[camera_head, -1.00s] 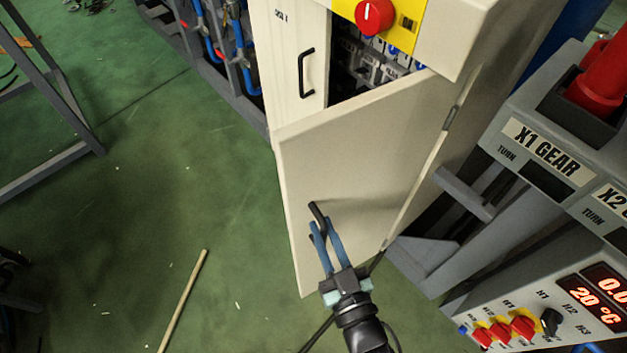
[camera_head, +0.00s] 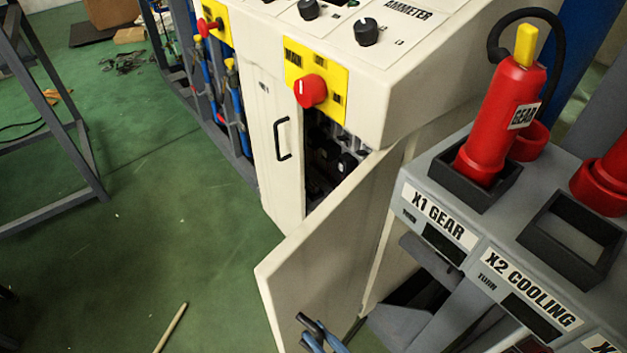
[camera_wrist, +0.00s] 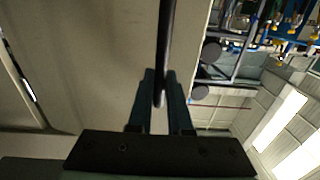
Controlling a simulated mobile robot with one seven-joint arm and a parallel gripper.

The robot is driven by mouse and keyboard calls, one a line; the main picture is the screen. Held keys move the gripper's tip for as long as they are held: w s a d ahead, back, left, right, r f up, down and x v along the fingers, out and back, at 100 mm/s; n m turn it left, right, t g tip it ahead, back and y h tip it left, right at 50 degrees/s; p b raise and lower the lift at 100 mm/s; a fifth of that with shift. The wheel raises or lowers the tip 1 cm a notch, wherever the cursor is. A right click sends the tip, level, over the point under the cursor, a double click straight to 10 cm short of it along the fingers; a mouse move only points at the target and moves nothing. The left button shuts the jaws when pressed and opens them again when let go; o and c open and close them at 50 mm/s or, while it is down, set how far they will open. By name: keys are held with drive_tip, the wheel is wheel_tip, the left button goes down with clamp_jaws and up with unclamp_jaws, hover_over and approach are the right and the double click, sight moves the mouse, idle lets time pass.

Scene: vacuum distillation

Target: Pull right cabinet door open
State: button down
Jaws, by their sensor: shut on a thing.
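The right cabinet door (camera_head: 325,235) is a cream panel standing ajar, swung out from the cream cabinet toward the lower left in the head view. It also fills the left of the wrist view (camera_wrist: 85,60). Its black bar handle (camera_wrist: 166,45) runs between the fingers of my gripper (camera_wrist: 161,85) in the wrist view. My gripper (camera_head: 322,335) is shut on this handle and shows only partly at the bottom edge of the head view. The left cabinet door (camera_head: 268,140), with its own black handle (camera_head: 283,138), is closed.
A grey stand (camera_head: 410,195) labelled X1 GEAR and X2 COOLING, with a red extinguisher-like bottle (camera_head: 495,115), stands close on the right. A red knob (camera_head: 311,91) is above the opening. Green floor (camera_head: 150,220) is mostly clear at left, with a thin stick (camera_head: 171,328).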

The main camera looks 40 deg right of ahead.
drive_tip(key=shift+s+d, duration=0.15)
drive_tip(key=shift+d, duration=0.15)
drive_tip(key=c, duration=0.8)
unclamp_jaws()
drive_tip(key=shift+a, duration=0.1)
drive_tip(key=shift+c, duration=0.2)
drive_tip(key=s, duration=1.3)
drive_tip(key=shift+a+b, duration=0.25)
drive_tip(key=shift+b, duration=0.05)
